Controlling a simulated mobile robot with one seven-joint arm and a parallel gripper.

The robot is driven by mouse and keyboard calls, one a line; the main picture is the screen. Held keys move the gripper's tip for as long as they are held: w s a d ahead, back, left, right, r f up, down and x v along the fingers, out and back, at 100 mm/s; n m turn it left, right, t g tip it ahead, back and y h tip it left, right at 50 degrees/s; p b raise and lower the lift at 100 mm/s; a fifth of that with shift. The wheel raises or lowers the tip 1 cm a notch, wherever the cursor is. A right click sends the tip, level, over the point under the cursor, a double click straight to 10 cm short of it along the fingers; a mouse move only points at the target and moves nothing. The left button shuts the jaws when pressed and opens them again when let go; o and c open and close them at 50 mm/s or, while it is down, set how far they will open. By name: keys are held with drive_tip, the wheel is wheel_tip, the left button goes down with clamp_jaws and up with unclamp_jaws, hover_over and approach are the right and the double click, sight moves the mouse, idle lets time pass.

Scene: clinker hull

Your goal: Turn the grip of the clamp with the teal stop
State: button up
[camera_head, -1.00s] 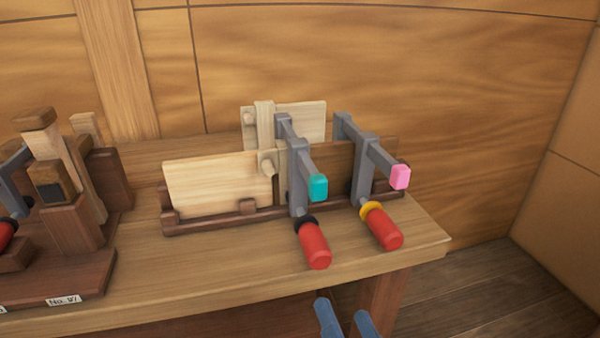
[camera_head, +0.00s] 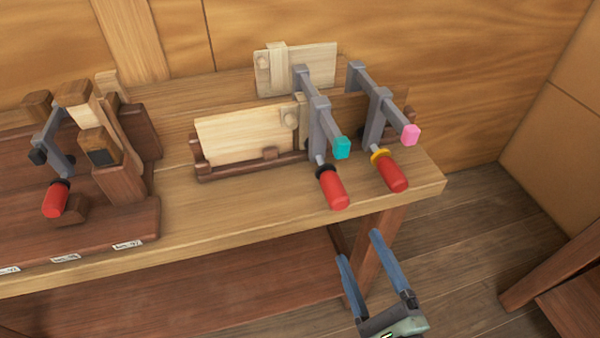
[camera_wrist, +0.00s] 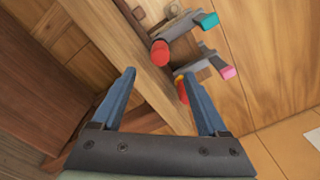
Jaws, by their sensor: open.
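The clamp with the teal stop (camera_head: 342,148) stands at the right part of the bench, gripping the pale boards in a dark holder. Its red grip (camera_head: 332,187), below a black collar, points toward the bench's front edge. In the wrist view its grip (camera_wrist: 160,53) and teal stop (camera_wrist: 209,20) show at the top. A second clamp with a pink stop (camera_head: 411,134), yellow collar and red grip (camera_head: 391,172) stands just to its right. My gripper (camera_head: 360,246) is open and empty, in front of and below the bench edge, apart from both clamps.
The wooden bench (camera_head: 240,225) has a front edge between my gripper and the clamps. A dark stand (camera_head: 140,225) with another red-handled clamp (camera_head: 56,198) is at the left. The wooden wall (camera_head: 460,60) is behind. Floor at the right is clear up to a brown piece of furniture (camera_head: 560,275).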

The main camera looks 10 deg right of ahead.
sight(340, 205)
drive_tip(key=w, duration=1.3)
drive_tip(key=shift+f+p, duration=0.1)
drive_tip(key=shift+p, duration=0.3)
drive_tip(key=shift+s, duration=0.1)
clamp_jaws()
